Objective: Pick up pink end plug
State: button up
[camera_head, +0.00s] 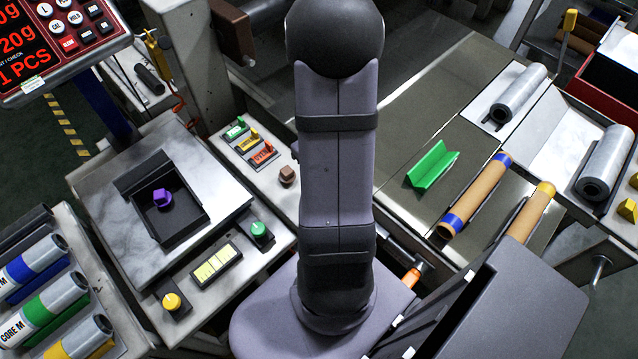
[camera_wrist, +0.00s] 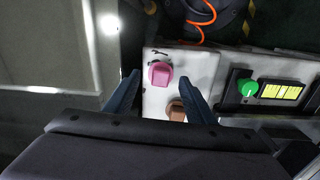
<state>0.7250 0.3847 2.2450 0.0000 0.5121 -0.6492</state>
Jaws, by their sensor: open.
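The pink end plug (camera_wrist: 160,73) stands on a pale panel in the wrist view. It is a round knob with a raised grip on top. My gripper (camera_wrist: 158,77) is open, with one dark blue finger on each side of the pink plug in the picture. Nothing is held, and I cannot tell how high the fingertips are above the panel. In the head view I do not see the pink plug or the fingers; my own arm covers the middle of the picture.
A brown plug (camera_wrist: 176,110) stands close to the pink one, near the right finger; it also shows in the head view (camera_head: 287,175). A purple plug (camera_head: 162,198) sits in a black tray (camera_head: 188,229) on the scale.

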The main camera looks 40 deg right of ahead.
jog(key=shift+w+a+f+b, duration=0.1)
jog(key=shift+f+b, duration=0.05)
jog(key=shift+f, duration=1)
jog(key=shift+w+f+b, duration=0.1)
jog(key=shift+f+b, duration=0.05)
jog(key=shift+f, duration=1)
jog(key=c, duration=0.9)
